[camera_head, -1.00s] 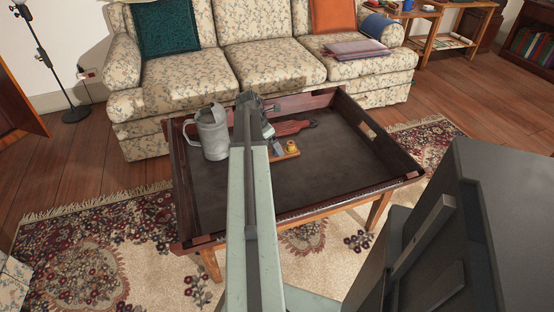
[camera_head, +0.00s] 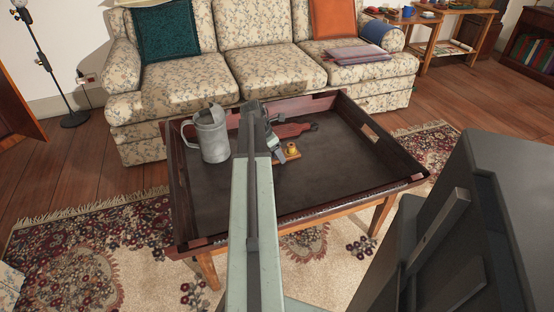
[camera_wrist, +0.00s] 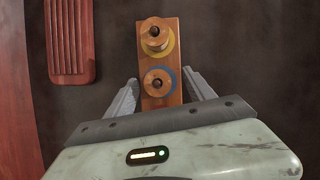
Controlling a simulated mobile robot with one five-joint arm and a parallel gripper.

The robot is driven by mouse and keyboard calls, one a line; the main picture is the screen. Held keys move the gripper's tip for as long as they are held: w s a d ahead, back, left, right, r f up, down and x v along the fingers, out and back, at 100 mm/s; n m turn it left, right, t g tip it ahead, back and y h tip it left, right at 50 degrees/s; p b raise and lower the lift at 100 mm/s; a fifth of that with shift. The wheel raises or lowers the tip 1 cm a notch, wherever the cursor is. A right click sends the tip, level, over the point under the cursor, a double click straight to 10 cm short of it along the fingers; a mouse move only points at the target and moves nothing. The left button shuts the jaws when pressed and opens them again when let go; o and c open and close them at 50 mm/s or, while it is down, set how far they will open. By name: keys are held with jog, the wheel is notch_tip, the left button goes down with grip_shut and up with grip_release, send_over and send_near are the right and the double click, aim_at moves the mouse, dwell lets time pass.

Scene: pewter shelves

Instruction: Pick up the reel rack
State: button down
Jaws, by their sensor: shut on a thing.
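The reel rack (camera_wrist: 158,56) is a small wooden board with round wooden reels on pegs, one with a yellow ring and one with a blue ring. It lies in the dark tray-topped table. In the wrist view the two fingers of my gripper (camera_wrist: 158,98) stand on either side of its near end, and my gripper is shut on it. In the head view the rack (camera_head: 294,155) shows just right of my gripper (camera_head: 277,146), with its yellow reel visible. My arm hides part of the near end there.
A grey metal mug-like jug (camera_head: 212,137) stands left of my arm inside the tray table (camera_head: 340,176). A red slatted board (camera_head: 292,130) lies behind the rack, and it is left of it in the wrist view (camera_wrist: 70,40). The tray has raised walls. Its right side is clear.

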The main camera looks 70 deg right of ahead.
jog(key=shift+r, duration=0.1)
notch_tip(320, 180, up, 4)
jog(key=p, duration=0.4)
jog(key=s+a, duration=0.3)
jog(key=s, duration=0.1)
jog(key=s+a, duration=0.3)
jog(key=s, duration=0.1)
jog(key=s+a+r+p, duration=0.1)
jog(key=s+a, duration=0.2)
jog(key=s, duration=0.2)
jog(key=shift+a, duration=0.1)
